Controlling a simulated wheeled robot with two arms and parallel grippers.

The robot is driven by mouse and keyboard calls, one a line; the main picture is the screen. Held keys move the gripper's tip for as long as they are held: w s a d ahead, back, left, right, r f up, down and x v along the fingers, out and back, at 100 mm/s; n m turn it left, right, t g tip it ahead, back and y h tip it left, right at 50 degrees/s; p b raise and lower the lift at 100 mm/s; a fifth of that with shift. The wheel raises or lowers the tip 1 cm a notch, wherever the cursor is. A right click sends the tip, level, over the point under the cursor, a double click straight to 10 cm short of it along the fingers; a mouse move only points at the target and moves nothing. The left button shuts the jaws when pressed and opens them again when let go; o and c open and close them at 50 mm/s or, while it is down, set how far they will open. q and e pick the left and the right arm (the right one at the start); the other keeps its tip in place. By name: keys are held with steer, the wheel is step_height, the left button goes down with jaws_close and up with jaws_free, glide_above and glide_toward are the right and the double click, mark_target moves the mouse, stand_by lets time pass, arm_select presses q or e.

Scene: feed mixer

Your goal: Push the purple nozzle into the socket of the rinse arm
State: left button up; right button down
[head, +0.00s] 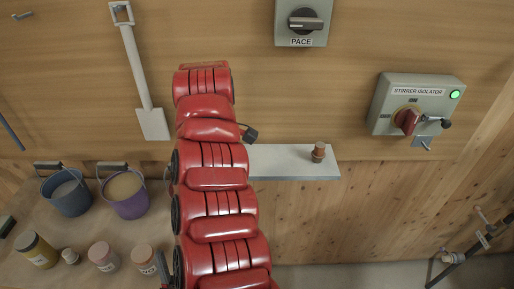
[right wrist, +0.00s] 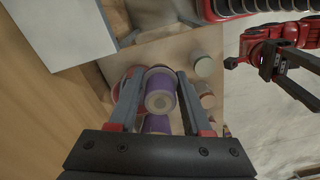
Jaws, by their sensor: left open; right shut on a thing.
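In the right wrist view, a purple cylinder with a pale tan end, the purple nozzle (right wrist: 160,97), sits between the fingers of my right gripper (right wrist: 158,84), which is shut on it. My left gripper (right wrist: 304,80) shows at the upper right of that view, open, with its two dark fingers apart. In the head view a large red arm of mine covers the middle, and the nozzle is hidden there. A dark pipe with clamps (head: 460,256) stands at the lower right; it may be the rinse arm. I cannot make out its socket.
A blue bucket (head: 68,193), a purple bucket (head: 127,195) and several jars stand on the bench at left. A pale shelf (head: 285,163) with a small brown-capped item (head: 319,152) is behind my arm. A stirrer isolator box (head: 418,105) hangs on the wooden wall.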

steer(key=shift+s+a+r, duration=0.1)
steer(key=shift+a, duration=0.3)
steer(key=shift+s, duration=0.15)
